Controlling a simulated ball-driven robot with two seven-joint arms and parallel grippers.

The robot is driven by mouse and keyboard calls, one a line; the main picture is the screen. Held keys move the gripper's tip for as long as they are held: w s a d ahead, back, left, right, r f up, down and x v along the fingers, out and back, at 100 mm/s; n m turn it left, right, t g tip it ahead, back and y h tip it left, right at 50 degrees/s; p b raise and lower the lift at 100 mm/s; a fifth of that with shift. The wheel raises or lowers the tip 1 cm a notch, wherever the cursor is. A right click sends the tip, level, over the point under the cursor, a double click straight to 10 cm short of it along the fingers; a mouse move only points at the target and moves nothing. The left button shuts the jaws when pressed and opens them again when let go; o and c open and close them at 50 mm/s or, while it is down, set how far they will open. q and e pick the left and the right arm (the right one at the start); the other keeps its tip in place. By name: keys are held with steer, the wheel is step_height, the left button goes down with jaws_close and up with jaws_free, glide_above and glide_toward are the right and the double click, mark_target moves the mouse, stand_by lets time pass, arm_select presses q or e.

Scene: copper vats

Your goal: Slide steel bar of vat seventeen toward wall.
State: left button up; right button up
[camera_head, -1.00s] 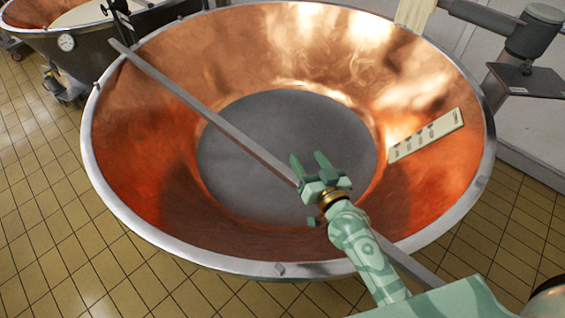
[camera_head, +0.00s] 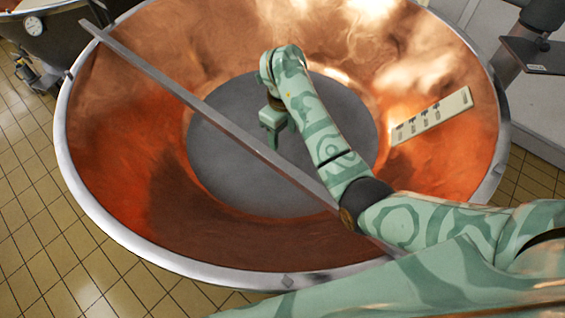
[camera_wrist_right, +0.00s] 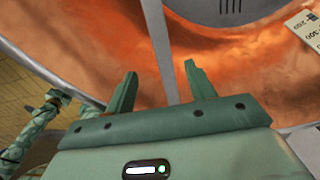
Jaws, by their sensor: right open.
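The steel bar (camera_head: 215,118) lies slantwise across the copper vat (camera_head: 130,140), from the far left rim to the near right rim. My right forearm covers part of its near end. My right gripper (camera_head: 277,135) hangs over the vat on the far side of the bar, pointing down, its fingertips hard to make out. In the right wrist view its two fingers (camera_wrist_right: 160,78) are apart and empty, and the bar (camera_wrist_right: 158,40) shows in the gap between them. I cannot tell whether they touch it. My left gripper does not show.
A marked pale scale plate (camera_head: 432,115) is on the vat's right inner wall. Another vat with a dial gauge (camera_head: 33,26) stands at the far left. A dark bracket (camera_head: 535,53) and pale wall (camera_head: 535,105) are at the right. Tiled floor (camera_head: 30,200) is clear at left.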

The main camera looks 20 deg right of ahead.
mark_target(283, 164)
step_height(283, 164, down, 14)
steer(key=b, duration=0.6)
steer(key=shift+r, duration=0.1)
steer(key=shift+f+b, duration=0.35)
steer(key=shift+f, duration=0.05)
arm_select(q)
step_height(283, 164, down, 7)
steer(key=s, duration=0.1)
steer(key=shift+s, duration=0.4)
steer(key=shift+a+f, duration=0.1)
